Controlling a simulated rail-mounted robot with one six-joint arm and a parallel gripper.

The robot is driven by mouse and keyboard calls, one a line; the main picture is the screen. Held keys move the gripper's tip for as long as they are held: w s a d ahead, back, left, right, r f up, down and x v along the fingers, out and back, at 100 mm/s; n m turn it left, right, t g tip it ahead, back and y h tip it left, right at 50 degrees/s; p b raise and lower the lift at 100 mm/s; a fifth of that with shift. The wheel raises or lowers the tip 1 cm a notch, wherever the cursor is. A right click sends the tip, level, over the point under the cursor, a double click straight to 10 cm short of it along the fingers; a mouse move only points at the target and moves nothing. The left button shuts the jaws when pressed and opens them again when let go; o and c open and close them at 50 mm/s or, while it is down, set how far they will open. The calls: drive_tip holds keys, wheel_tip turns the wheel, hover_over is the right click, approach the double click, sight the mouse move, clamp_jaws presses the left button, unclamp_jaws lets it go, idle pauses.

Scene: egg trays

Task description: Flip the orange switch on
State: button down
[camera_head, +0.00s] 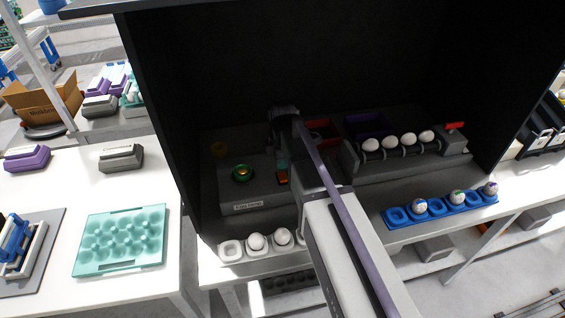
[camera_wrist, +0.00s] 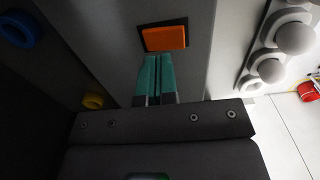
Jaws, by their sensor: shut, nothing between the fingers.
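The orange switch (camera_wrist: 165,38) is a rectangular rocker set in a dark frame on a grey panel in the wrist view. In the head view the switch (camera_head: 282,177) shows small, partly hidden by my arm. My gripper (camera_wrist: 154,58) has teal fingers held together with nothing between them. Their tips are just below the switch in the wrist view. I cannot tell whether they touch it. In the head view my gripper (camera_head: 281,163) is mostly hidden by the arm. The switch's on or off position is not clear.
Eggs (camera_head: 388,141) lie on a rack at the right. A white egg tray (camera_head: 231,249) and a blue egg tray (camera_head: 396,216) line the front. Dark walls enclose the back and sides.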

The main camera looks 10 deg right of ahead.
sight(281, 172)
wheel_tip(281, 172, up, 11)
drive_tip(key=w+p, duration=0.1)
drive_tip(key=p, duration=0.8)
drive_tip(key=shift+w+f, duration=0.15)
drive_tip(key=shift+w, duration=0.1)
drive_tip(key=s+f+m+b, duration=0.4)
drive_tip(key=s+m, duration=1.3)
drive_tip(key=shift+d+f+m, duration=0.15)
drive_tip(key=shift+m, duration=0.15)
drive_tip(key=shift+w, duration=0.1)
